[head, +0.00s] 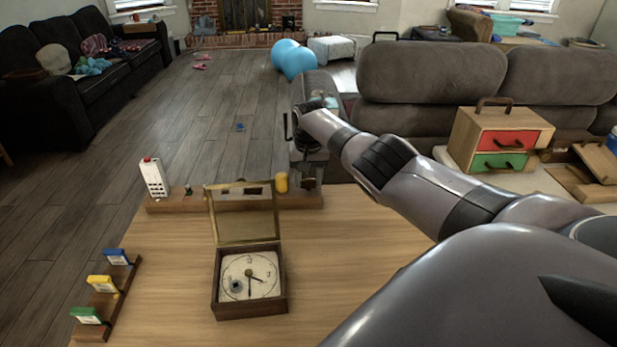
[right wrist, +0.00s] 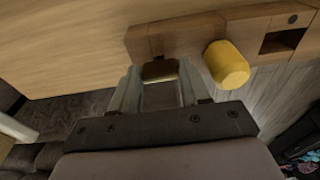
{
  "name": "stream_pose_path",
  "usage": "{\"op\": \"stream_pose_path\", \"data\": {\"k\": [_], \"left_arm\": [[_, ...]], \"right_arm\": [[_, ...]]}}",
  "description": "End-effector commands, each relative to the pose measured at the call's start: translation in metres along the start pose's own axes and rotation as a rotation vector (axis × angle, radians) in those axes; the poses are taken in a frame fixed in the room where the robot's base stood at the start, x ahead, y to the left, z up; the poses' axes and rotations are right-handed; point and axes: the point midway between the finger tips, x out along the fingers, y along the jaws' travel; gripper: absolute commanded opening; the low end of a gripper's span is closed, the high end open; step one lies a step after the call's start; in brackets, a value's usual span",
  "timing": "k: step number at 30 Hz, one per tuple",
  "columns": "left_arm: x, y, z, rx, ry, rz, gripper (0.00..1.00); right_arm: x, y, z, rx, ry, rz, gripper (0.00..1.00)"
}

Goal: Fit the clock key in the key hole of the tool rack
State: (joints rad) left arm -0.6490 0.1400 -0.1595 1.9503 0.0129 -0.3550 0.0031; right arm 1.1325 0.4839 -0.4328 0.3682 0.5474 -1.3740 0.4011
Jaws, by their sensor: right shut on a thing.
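The tool rack (head: 235,204) is a long wooden bar along the table's far edge; it also shows in the right wrist view (right wrist: 190,36). My right gripper (head: 309,182) is at the rack's right end, fingers pointing down. The key is right at the rack's edge, beside a small dark notch. I cannot tell whether it is inside the key hole or only touching the rack. In the head view the key is hidden by the gripper. My left gripper is not in view.
A yellow cylinder (head: 281,182) stands in the rack close to my right gripper. An open clock box (head: 249,279) stands in front on the table. A white device (head: 153,176) stands at the rack's left end. A small rack (head: 107,299) with coloured tags lies at left.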

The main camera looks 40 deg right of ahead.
Motion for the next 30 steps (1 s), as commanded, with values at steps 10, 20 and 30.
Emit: {"op": "stream_pose_path", "data": {"k": [10, 20, 30], "left_arm": [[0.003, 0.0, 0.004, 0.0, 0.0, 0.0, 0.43], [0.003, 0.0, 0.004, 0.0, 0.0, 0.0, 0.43], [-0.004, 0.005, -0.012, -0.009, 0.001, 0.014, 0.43]], "right_arm": [[0.006, 0.0, 0.001, 0.0, 0.0, 0.0, 0.22], [0.006, 0.0, 0.001, 0.0, 0.0, 0.0, 0.76], [-0.003, 0.0, 0.0, 0.0, 0.0, 0.0, 0.76]]}}
